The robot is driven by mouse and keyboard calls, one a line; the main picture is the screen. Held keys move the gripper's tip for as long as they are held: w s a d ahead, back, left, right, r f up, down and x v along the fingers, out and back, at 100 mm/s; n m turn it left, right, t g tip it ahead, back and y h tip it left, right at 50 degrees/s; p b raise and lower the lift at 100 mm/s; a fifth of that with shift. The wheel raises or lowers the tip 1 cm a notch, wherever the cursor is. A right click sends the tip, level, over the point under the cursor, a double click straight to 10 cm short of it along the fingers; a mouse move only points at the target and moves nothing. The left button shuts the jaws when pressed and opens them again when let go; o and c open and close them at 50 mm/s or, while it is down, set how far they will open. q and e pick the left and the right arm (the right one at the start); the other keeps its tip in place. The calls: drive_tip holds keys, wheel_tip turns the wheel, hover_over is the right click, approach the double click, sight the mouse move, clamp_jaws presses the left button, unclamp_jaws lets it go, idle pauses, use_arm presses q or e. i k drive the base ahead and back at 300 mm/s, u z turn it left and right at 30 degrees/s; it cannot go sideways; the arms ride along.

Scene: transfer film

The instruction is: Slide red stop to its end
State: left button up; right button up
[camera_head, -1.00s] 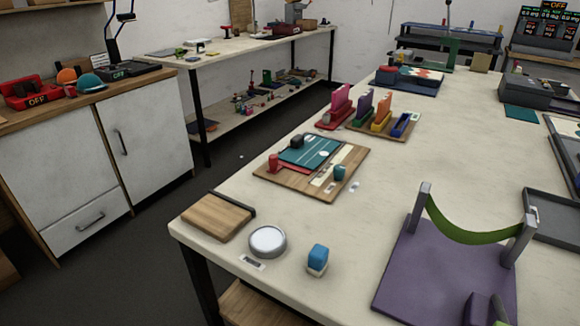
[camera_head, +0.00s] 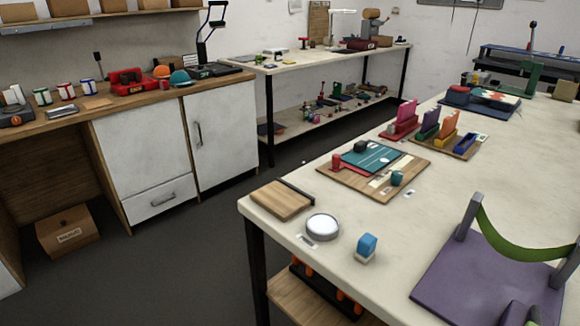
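A small upright red block (camera_head: 336,161), which looks like the red stop, stands at the left side of a wooden board (camera_head: 350,186) on the pale table. A teal plate (camera_head: 372,158) with white lines lies on the board, with a red edge showing along its near side. A dark block (camera_head: 360,146) sits at the plate's far left corner. A teal knob (camera_head: 397,178) stands at the board's near right, beside a pale strip. I cannot tell where the red stop's track ends. Neither of my grippers is in view.
Near the table's corner are a wooden block (camera_head: 282,200), a round white disc (camera_head: 323,226) and a blue-topped piece (camera_head: 367,246). A purple base with a green band (camera_head: 520,238) stands at right. Colored holders (camera_head: 440,130) stand behind the board. Floor (camera_head: 190,260) left of the table is clear.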

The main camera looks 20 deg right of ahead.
sight(338, 165)
drive_tip(key=u, duration=1.05)
drive_tip(key=i, duration=1.25)
drive_tip(key=z, duration=0.85)
